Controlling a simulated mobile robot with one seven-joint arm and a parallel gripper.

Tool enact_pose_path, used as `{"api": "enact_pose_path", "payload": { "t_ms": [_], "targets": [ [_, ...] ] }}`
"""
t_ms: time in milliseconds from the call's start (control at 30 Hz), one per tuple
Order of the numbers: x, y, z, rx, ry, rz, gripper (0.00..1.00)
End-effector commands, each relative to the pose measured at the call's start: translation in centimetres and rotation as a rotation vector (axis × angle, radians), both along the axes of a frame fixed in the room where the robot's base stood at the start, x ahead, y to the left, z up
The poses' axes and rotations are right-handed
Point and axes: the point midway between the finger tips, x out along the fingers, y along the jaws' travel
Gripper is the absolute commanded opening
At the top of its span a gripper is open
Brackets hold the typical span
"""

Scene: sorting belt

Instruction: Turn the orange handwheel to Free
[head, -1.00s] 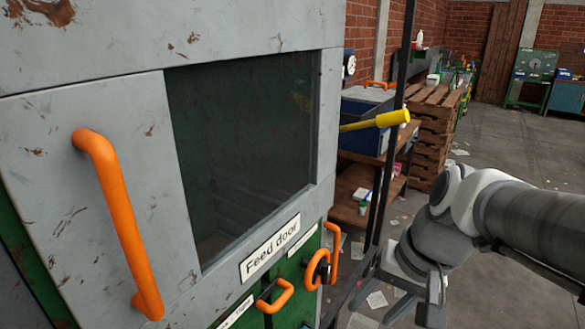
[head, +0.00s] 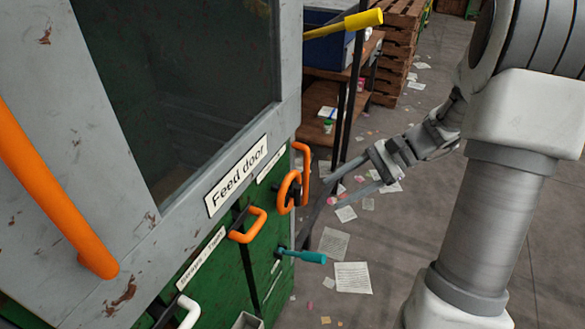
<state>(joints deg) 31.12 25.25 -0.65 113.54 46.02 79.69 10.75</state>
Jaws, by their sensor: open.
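The orange handwheel (head: 289,192) is a small ring, seen nearly edge-on, on the green front panel below the grey feed door. No Free marking can be read near it. My gripper (head: 348,184) is to the right of the handwheel. Its two fingers are spread and point left toward the panel, with nothing between them. In the picture a gap shows between the fingertips and the wheel; the exact depth between them is hard to tell.
Close to the handwheel are an orange bar handle (head: 302,168), an orange drawer-type handle (head: 250,226) and a teal lever (head: 303,256). A yellow-ended lever (head: 362,20) juts out above. A dark post (head: 349,100) stands behind. Papers litter the open floor at right.

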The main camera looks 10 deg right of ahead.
Motion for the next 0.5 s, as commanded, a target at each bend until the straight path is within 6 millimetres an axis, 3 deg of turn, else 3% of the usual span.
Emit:
{"api": "enact_pose_path", "payload": {
  "t_ms": [33,300,500],
  "targets": [
    [0.6,-0.9,-1.4,0.056,0.037,-0.045,0.57],
    [3.6,-5.7,-6.7,0.366,0.175,-0.276,0.57],
    [4.6,-9.4,-10.6,0.576,0.240,-0.424,0.57]
  ]
}}
